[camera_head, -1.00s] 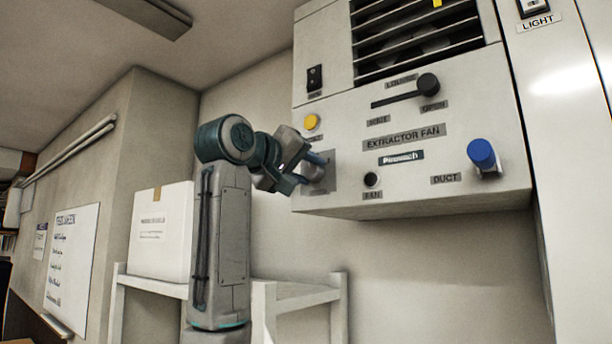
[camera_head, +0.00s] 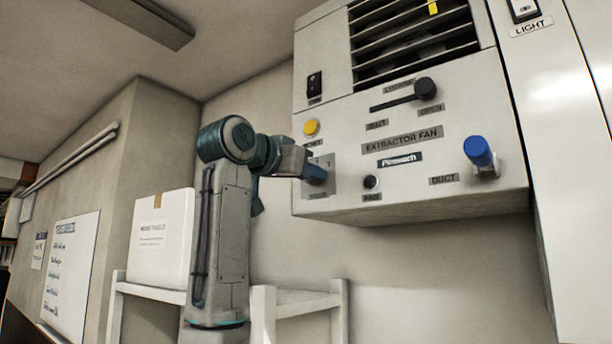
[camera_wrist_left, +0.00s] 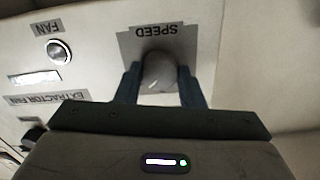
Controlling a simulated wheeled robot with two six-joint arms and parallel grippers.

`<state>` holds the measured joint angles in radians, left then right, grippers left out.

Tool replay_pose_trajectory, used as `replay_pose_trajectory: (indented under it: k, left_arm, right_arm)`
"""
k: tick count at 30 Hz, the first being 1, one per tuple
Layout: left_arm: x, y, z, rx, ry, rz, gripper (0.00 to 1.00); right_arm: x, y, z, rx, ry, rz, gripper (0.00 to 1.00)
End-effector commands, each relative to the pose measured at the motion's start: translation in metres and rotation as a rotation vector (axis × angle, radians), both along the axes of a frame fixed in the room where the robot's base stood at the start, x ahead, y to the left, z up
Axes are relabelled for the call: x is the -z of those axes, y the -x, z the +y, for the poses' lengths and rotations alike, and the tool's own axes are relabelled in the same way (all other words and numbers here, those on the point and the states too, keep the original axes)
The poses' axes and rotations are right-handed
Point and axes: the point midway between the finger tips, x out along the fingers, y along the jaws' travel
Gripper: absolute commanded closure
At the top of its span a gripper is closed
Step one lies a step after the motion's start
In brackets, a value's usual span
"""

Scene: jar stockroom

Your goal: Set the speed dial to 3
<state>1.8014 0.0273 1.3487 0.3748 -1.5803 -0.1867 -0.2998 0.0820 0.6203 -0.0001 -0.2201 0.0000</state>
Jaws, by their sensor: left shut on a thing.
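The speed dial (camera_wrist_left: 158,70) is a round grey knob on a darker grey plate (camera_wrist_left: 205,38), with the label SPEED upside down in the left wrist view. A small white mark shows on the knob's side nearest my gripper. My left gripper (camera_wrist_left: 160,84) has one blue finger on each side of the dial and is shut on it. In the head view my left gripper (camera_head: 314,174) is at the plate (camera_head: 329,162) on the lower left of the extractor fan panel, and it hides the dial. I cannot read which number the dial points to. My right gripper is not in view.
The extractor fan unit (camera_head: 455,135) also bears a yellow button (camera_head: 311,127), a black louvre lever (camera_head: 425,88), a small fan button (camera_head: 371,181) and a blue duct knob (camera_head: 478,152). A white box (camera_head: 160,240) stands on a shelf behind my arm. Below the unit is bare wall.

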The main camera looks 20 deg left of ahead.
Motion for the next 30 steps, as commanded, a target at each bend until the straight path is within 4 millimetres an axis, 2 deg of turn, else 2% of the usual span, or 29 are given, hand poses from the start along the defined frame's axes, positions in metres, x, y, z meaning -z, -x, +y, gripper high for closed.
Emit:
replay_pose_trajectory:
  k: [12,27,28,30]
  left_arm:
    - [0.0023,-0.0010,-0.0005,0.002,-0.156,-0.051,0.88]
    - [0.0020,-0.0009,-0.0005,0.002,-0.172,-0.058,0.88]
    - [0.0020,-0.0009,-0.0005,0.001,-0.172,-0.058,0.61]
    - [0.0017,-0.0008,-0.0004,0.001,-0.172,-0.058,0.47]
  right_arm:
    - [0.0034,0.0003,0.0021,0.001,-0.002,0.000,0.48]
    - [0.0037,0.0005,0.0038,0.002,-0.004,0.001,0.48]
    - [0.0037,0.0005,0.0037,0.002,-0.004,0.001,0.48]
    - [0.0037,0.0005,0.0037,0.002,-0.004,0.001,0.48]
